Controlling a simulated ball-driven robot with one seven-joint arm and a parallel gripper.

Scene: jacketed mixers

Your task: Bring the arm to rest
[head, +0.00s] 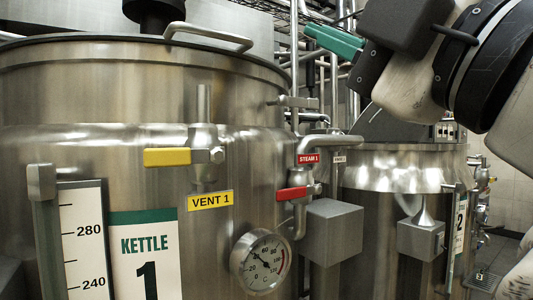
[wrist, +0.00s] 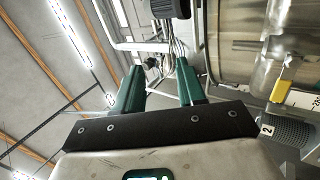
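My gripper (head: 334,41) is raised at the top of the head view, to the right of kettle 1, with its green fingers pointing left. In the wrist view my gripper (wrist: 160,84) has its two green fingers well apart, with nothing between them. It is open and empty. My arm comes in from the upper right of the head view and bends down along the right edge. The wrist view looks up past the fingers at ceiling and pipes. No contact between the fingers and anything shows.
Kettle 1 (head: 90,95) fills the left, with a yellow vent handle (head: 167,157), a red steam handle (head: 292,194) and a dial gauge (head: 262,262). Kettle 2 (head: 378,215) stands behind, below my arm. Pipes run between. Ceiling lights (wrist: 82,35) show in the wrist view.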

